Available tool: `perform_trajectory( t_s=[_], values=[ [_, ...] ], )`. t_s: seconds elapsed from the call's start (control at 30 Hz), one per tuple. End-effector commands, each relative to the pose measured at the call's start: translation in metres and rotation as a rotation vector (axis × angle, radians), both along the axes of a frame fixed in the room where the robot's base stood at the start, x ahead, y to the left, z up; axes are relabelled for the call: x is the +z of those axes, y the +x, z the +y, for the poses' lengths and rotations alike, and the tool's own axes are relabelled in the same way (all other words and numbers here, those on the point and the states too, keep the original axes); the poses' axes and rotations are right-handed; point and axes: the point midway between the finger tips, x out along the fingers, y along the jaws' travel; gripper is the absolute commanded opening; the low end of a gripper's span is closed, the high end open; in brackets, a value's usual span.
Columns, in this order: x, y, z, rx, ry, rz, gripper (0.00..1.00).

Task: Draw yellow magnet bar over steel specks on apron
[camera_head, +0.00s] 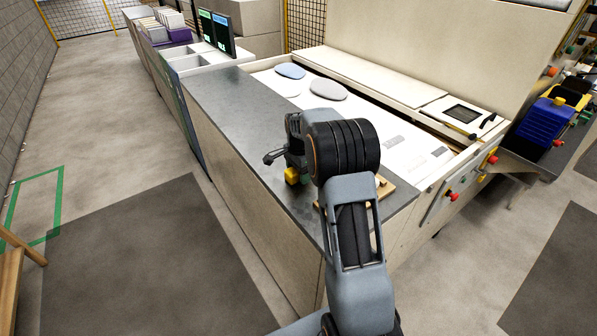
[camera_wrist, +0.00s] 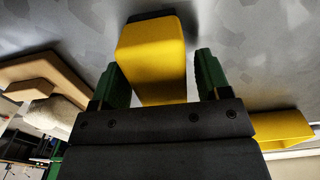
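The yellow magnet bar (camera_wrist: 152,55) stands between the two green fingers of my gripper (camera_wrist: 157,62) in the wrist view. Its far end is dark and meets the grey apron surface. A narrow gap shows between the bar and the right finger; the left finger is close to or touching it. My gripper looks open around the bar. In the head view a small yellow part of it (camera_head: 291,175) shows below my wrist, over the grey metal apron (camera_head: 240,105). My arm hides most of the gripper there. I cannot make out steel specks in either view.
A wooden piece (camera_head: 385,188) lies on the apron right of my wrist; it also shows in the wrist view (camera_wrist: 45,75). Blue and grey oval pads (camera_head: 328,89) lie on the white surface behind. A second yellow thing (camera_wrist: 283,130) shows at lower right in the wrist view.

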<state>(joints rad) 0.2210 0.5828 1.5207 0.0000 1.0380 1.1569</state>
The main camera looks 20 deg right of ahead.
Motion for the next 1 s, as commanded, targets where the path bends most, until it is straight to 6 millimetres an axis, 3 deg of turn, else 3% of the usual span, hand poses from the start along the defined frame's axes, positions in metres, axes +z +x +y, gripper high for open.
perform_trajectory(
  t_s=[0.07,0.53,0.57,0.6,0.67,1.0],
  values=[
    [0.0001,0.0,0.0,0.0,0.0,0.0,0.62],
    [0.0003,0.0,-0.0001,0.0,0.0,0.0,0.17],
    [0.0003,0.0,-0.0001,0.0,0.0,0.0,0.5],
    [0.0003,0.0,-0.0001,0.0,0.0,0.0,0.53],
    [0.0003,0.0,-0.0001,0.0,0.0,0.0,0.58],
    [0.0003,0.0,-0.0001,0.0,0.0,0.0,0.58]
  ],
)
